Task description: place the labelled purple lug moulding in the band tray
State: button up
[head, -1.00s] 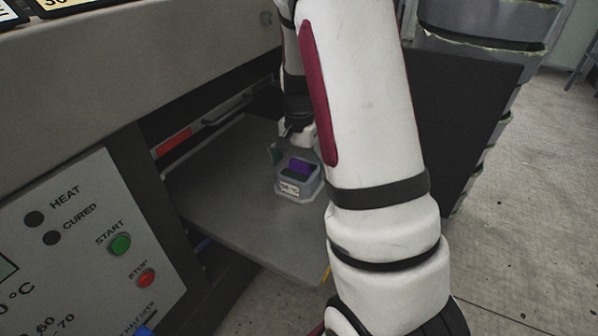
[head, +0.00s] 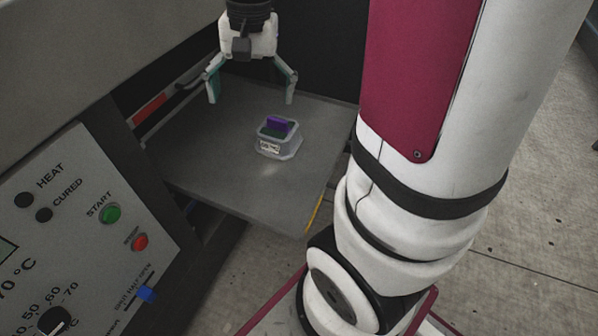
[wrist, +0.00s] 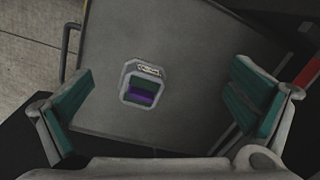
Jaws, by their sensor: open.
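A purple block (head: 277,123) sits with green material in a small pale grey square holder (head: 280,152) with a white label on its front. I cannot read the label. The holder stands upright on a flat grey shelf (head: 200,160) that juts from the machine. In the wrist view the purple block (wrist: 141,97) shows inside the holder (wrist: 128,74). My gripper (head: 251,99) is wide open with green finger pads, empty, above and behind the holder, apart from it. I cannot tell whether the holder is the moulding's own body or the band tray; no other tray is visible.
The machine's control panel (head: 85,235) with green and red buttons stands at the left. A yellow strip (head: 314,212) marks the shelf's right edge. A dark panel (head: 320,50) rises behind. The shelf around the holder is clear.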

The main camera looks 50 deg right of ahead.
jog(key=s+a+r+n, duration=0.1)
jog(key=s+a+n, duration=0.2)
jog(key=s, duration=0.4)
jog(key=s+a+r+n, duration=0.1)
jog(key=s+a+n, duration=0.2)
jog(key=s, duration=0.5)
jog(key=s+a+r+n+h, duration=0.1)
jog(key=s+a+r+n, duration=0.1)
jog(key=s+a, duration=0.3)
jog(key=s+n, duration=0.1)
jog(key=s, duration=0.1)
jog(key=shift+s+n, duration=0.3)
jog(key=shift+s, duration=0.05)
notch_tip(320, 180, up, 29)
jog(key=t+p, duration=0.3)
jog(key=p, duration=2.4)
jog(key=shift+d+f+t, duration=0.15)
jog(key=shift+d+t, duration=0.1)
jog(key=shift+t, duration=0.15)
jog(key=shift+w, duration=0.1)
